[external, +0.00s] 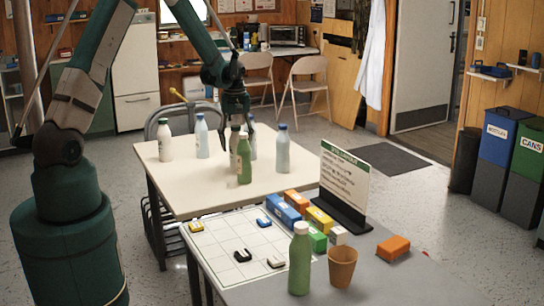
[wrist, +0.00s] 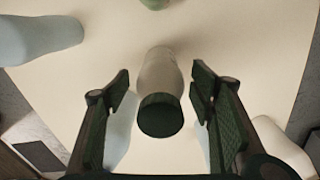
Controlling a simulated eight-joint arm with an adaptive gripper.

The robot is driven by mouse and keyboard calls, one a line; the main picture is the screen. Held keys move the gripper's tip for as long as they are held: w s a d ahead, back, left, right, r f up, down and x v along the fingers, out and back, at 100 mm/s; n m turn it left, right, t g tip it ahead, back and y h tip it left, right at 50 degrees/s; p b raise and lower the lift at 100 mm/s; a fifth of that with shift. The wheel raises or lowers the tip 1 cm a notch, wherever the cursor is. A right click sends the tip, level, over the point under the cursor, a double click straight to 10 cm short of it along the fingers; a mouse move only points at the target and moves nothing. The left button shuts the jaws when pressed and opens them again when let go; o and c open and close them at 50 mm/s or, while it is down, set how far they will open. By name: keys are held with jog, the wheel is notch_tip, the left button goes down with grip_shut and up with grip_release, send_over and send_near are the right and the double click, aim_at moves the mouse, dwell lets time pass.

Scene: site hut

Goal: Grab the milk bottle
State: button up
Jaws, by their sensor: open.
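A white milk bottle with a dark green cap (wrist: 160,115) stands between my gripper's fingers in the wrist view. It is partly hidden behind a green bottle (external: 244,160) in the external view. My gripper (wrist: 161,84) is open, with one finger on each side of the bottle and visible gaps between. In the external view, my gripper (external: 236,116) points down over the table at the bottle's top. A similar white bottle with a green cap (external: 165,142) stands at the table's left.
Pale blue bottles stand on the white table (external: 185,190), one at left (external: 202,138) and one at right (external: 283,150). The nearer grey table holds a green bottle (external: 299,262), a brown cup (external: 342,266), a sign (external: 343,182) and small coloured boxes.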

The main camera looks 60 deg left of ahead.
aim_at(236, 126)
jog(key=shift+c, duration=0.5)
jog(key=c, duration=1.1)
jog(key=shift+r+p, duration=0.5)
jog(key=shift+r, duration=4.45)
